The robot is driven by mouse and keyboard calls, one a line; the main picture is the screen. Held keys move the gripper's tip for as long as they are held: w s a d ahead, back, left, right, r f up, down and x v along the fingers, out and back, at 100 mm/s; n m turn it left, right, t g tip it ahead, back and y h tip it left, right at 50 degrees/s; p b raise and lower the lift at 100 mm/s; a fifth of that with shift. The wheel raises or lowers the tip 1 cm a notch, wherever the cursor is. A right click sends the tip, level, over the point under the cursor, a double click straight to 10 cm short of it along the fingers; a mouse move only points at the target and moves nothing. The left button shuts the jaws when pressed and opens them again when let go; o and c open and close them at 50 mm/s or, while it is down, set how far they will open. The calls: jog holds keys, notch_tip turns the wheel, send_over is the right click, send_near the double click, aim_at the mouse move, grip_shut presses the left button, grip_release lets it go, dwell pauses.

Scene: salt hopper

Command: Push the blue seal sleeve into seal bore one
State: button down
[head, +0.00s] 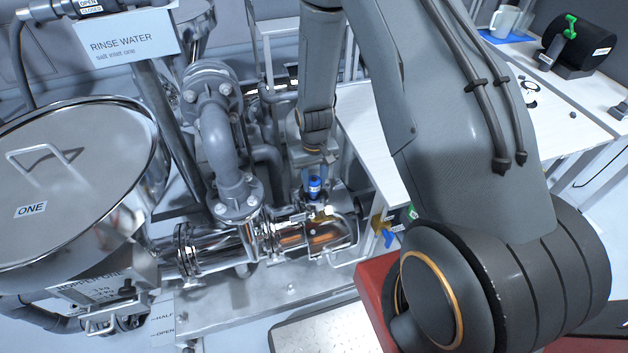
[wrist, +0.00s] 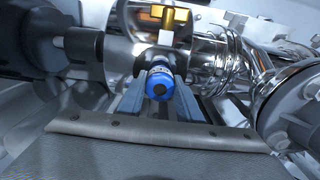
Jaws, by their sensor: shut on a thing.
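The blue seal sleeve (head: 314,187) shows just above the polished metal pump housing (head: 340,232) in the head view. My gripper is shut on the sleeve. Behind it in the wrist view are a shiny rod or collar and the curved polished housing (wrist: 205,50). I cannot make out the opening of seal bore one, nor whether the sleeve touches the housing.
Hopper one (head: 75,190) stands at the left, joined to the housing by polished piping. A grey flanged pipe (head: 222,145) rises close to the left of the sleeve. A white bench (head: 560,110) with a mug (head: 504,20) lies to the right. A dark cylinder (wrist: 30,42) is close at left in the wrist view.

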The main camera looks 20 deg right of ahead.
aim_at(314, 180)
jog(key=shift+f+b, duration=0.5)
jog(key=shift+f, duration=0.45)
jog(key=c, duration=0.7)
grip_release()
jog(key=shift+r, duration=0.15)
jog(key=shift+r+p, duration=2)
jog(key=shift+r, duration=0.85)
